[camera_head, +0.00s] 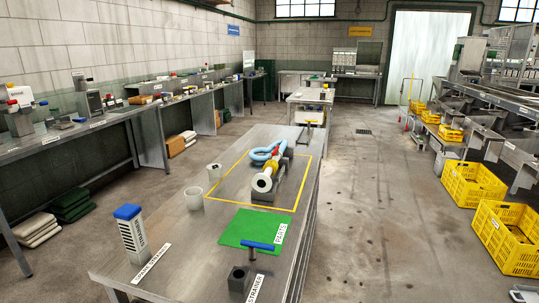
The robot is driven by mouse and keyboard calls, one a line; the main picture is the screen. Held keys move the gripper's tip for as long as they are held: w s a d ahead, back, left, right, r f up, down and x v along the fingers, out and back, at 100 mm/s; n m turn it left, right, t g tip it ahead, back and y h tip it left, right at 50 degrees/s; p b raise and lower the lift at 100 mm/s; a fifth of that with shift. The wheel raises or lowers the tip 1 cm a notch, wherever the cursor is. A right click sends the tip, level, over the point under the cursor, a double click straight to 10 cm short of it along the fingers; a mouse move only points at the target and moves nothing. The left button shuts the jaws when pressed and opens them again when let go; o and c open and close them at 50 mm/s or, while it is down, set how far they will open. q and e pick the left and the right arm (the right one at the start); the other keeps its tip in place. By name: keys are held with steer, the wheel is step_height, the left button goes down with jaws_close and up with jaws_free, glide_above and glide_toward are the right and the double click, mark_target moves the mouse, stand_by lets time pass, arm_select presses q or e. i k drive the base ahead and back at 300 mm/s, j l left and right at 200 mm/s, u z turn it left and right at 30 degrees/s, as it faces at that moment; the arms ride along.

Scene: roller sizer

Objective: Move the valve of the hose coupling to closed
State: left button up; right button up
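The hose coupling (266,178) lies inside a yellow outline on the long steel table (190,240) in front of me. It has a pale round open end facing me, a yellow body and a grey base under it. A light blue hose (262,153) is looped behind it. A small red part shows near the hose; the valve's lever and its position are too small to tell. Neither of my grippers is in view.
Yellow crates (472,187) stand at right. The floor between is free.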

mark_target(275, 153)
steer(key=i+l+u, duration=0.1)
steer(key=i+l, duration=0.3)
steer(key=i+l+u, duration=0.1)
steer(key=i+l, duration=0.25)
steer(key=l, duration=0.15)
steer(key=i+l+u, duration=0.1)
steer(key=i+l, duration=0.25)
steer(key=l, duration=0.15)
